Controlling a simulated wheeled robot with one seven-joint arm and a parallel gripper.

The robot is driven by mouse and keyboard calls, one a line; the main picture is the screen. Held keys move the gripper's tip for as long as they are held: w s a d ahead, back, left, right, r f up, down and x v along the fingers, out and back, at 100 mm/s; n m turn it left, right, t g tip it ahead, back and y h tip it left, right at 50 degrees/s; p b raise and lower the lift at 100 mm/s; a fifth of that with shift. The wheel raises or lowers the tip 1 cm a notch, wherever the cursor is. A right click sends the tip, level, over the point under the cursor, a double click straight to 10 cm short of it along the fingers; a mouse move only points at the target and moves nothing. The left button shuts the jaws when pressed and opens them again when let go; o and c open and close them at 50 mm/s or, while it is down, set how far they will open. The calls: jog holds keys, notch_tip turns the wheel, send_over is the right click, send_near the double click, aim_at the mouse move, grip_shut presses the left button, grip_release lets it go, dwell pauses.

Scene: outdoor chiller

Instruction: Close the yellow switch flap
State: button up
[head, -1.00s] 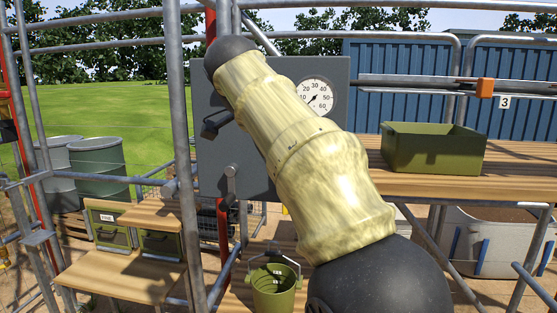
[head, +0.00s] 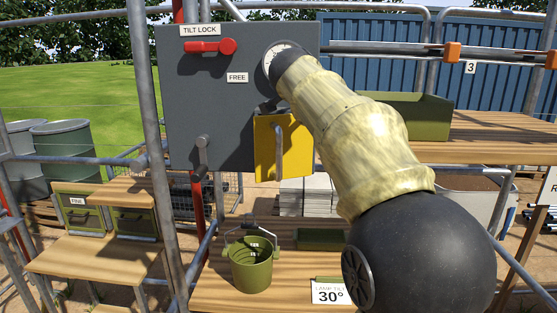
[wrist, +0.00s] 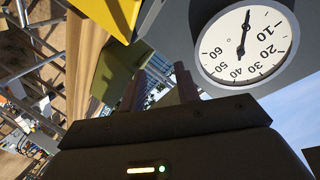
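The yellow switch flap (head: 297,150) shows at the lower right of the grey panel (head: 215,120) in the head view, with a grey bar handle in front of it. It appears to stand out from the panel; its exact angle is unclear. A yellow part, likely the flap, shows at the top left of the wrist view (wrist: 118,14). My gripper is at the flap's upper side in the head view, mostly hidden by my arm. In the wrist view its two dark fingers (wrist: 159,88) are apart with nothing seen between them. The switch is hidden.
A round dial gauge (wrist: 248,45) is close to my gripper. A red tilt lock handle (head: 210,46) and a grey crank (head: 203,155) are on the panel. A green bucket (head: 250,265) stands below. A green bin (head: 430,115) is on the wooden shelf at right.

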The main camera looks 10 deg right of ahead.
aim_at(279, 174)
jog(key=d+n+t+y+b, duration=0.2)
jog(key=d+n+t+y, duration=0.3)
jog(key=n, duration=0.3)
jog(key=s+a+f+n+g+y+b, duration=0.1)
jog(key=s+f+n+g+y, duration=0.4)
jog(key=s+f+n+y, duration=0.8)
jog(key=s+f+b, duration=0.1)
jog(key=s, duration=0.2)
jog(key=shift+s+a+n+y+b, duration=0.2)
jog(key=shift+a+n+y+b, duration=0.1)
jog(key=shift+a, duration=0.05)
jog(key=shift+a, duration=0.1)
jog(key=p+x, duration=0.5)
jog(key=x, duration=1.2)
jog(key=shift+w+a, duration=0.1)
jog(key=shift+a, duration=0.05)
